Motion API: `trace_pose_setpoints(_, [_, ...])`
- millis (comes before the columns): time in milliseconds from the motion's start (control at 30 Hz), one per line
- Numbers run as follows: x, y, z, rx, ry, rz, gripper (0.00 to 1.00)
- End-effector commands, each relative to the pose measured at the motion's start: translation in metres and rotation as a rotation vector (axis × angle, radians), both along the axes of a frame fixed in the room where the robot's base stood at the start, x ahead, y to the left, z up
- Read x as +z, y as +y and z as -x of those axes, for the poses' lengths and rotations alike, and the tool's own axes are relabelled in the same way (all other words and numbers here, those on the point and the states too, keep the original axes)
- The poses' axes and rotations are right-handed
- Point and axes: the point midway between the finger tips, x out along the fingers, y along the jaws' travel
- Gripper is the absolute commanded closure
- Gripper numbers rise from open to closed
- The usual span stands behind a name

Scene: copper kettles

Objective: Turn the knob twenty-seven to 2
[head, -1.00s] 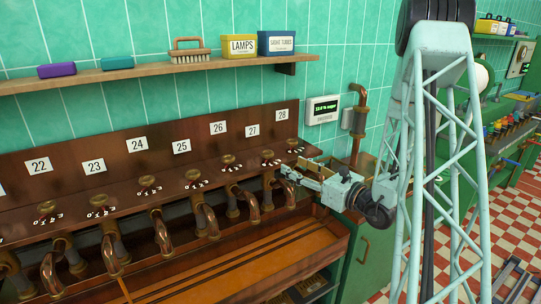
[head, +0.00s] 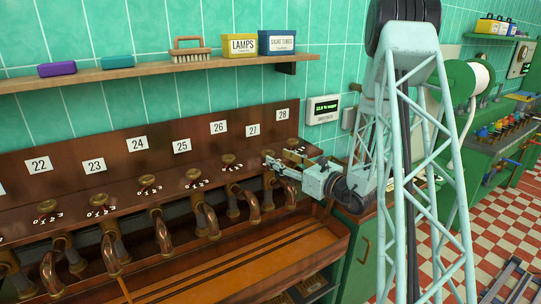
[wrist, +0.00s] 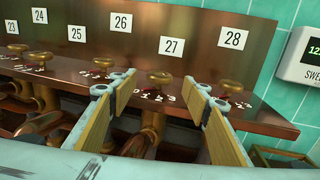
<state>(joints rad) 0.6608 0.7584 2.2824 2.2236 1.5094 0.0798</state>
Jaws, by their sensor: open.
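Knob twenty-seven (wrist: 160,77) is a round brass knob below the white 27 label (wrist: 171,47), which also shows in the head view (head: 253,130). White dial digits and a red mark lie at its base; I cannot tell which digit it points to. My gripper (wrist: 160,84) is open, its two tan-padded fingers on either side of the knob in the picture, with gaps on both sides and no contact seen. In the head view my gripper (head: 269,163) reaches in from the right and mostly hides this knob.
Knob 26 (wrist: 103,63) and knob 28 (wrist: 230,88) stand close on either side. A shelf (head: 130,74) runs above. A grey display box (head: 322,110) is on the wall to the right.

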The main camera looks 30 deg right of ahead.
Motion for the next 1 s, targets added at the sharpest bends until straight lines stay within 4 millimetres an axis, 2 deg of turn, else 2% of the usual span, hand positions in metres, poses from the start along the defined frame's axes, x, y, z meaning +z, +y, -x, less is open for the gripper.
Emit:
trace_pose_setpoints(300, [0.0, 0.01, -0.036, 0.002, -0.001, 0.001, 0.56])
trace_pose_setpoints(500, [0.0, 0.013, -0.05, 0.001, 0.0, 0.0, 0.56])
trace_pose_setpoints(933, [0.0, 0.014, -0.055, 0.001, 0.0, 0.0, 0.56])
trace_pose_setpoints(1000, [0.0, 0.015, -0.055, 0.001, 0.0, 0.0, 0.61])
